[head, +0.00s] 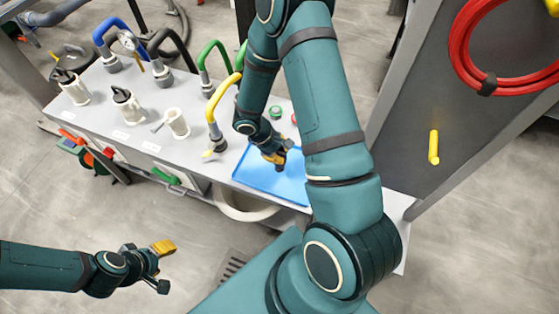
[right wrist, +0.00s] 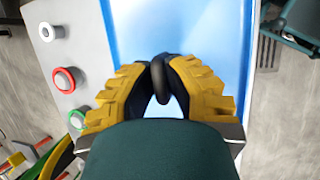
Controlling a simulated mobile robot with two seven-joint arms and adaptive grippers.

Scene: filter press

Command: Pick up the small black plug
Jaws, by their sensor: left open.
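The small black plug (right wrist: 159,82) shows as a dark rounded piece between the fingertips of my right gripper (right wrist: 160,75) in the right wrist view. The yellow-padded fingers are closed in on it from both sides, and its lower part is hard to make out. In the head view my right gripper (head: 276,156) is over the blue tray (head: 262,181), and the plug cannot be told apart there. My left gripper (head: 161,267) is open and empty, over the floor in front of the bench.
The grey bench (head: 95,115) carries hoses, white cups and a yellow curved handle (head: 213,112) left of the tray. Red (right wrist: 64,81) and green (right wrist: 77,119) ringed ports lie beside the tray. A grey panel with a red hose (head: 462,58) stands at right.

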